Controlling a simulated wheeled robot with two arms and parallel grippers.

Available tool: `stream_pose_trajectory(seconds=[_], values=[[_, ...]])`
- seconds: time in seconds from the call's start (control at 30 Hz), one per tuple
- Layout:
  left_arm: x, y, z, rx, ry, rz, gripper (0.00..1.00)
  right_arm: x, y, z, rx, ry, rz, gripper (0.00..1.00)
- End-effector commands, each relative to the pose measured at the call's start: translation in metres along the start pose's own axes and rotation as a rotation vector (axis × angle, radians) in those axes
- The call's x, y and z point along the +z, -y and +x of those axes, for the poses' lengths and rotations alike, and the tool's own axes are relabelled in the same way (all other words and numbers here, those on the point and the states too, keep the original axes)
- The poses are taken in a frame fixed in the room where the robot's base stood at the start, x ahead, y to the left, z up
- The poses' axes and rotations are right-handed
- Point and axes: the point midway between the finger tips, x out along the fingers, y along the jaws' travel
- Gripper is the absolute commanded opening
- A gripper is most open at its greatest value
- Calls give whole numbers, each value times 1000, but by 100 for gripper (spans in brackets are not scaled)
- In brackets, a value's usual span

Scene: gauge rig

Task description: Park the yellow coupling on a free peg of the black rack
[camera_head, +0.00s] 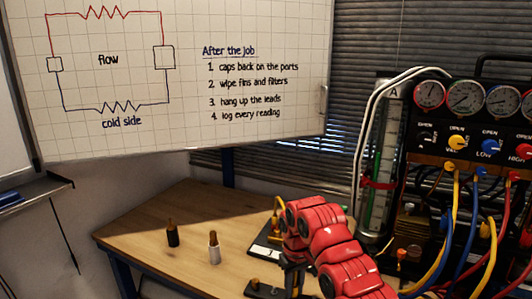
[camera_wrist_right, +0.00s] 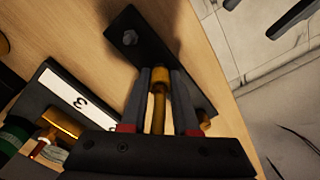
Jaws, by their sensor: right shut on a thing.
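My right gripper (camera_wrist_right: 161,78) is shut on the yellow coupling (camera_wrist_right: 158,108), a brass-yellow rod-like piece between its two grey fingers. I cannot tell whether the coupling touches the rack or sits on a peg. In the head view my red right arm hides most of the gripper (camera_head: 291,273) and the coupling. The near end of the black rack (camera_head: 262,291) shows at the bottom edge. My left gripper is not in view.
A dark block with a white label (camera_wrist_right: 75,95) and brass fittings lies beside the rack. The gauge panel (camera_head: 470,110) with hoses crowds the right. The table's left is mostly clear.

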Motion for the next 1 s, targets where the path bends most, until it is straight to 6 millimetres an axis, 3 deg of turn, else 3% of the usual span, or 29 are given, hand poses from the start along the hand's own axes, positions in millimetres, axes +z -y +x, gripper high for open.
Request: stream_pose_trajectory(seconds=[0.73, 0.77, 0.8, 0.87, 1.0], values=[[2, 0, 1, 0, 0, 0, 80, 0, 0, 2, 1, -1, 0, 0], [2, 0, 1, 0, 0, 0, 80, 0, 0, 2, 1, -1, 0, 32], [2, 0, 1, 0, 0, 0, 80, 0, 0, 2, 1, 0, 0, 39], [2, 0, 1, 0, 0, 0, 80, 0, 0, 2, 0, 0, 0, 49], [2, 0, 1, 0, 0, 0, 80, 0, 0, 2, 0, 0, 0, 49]])
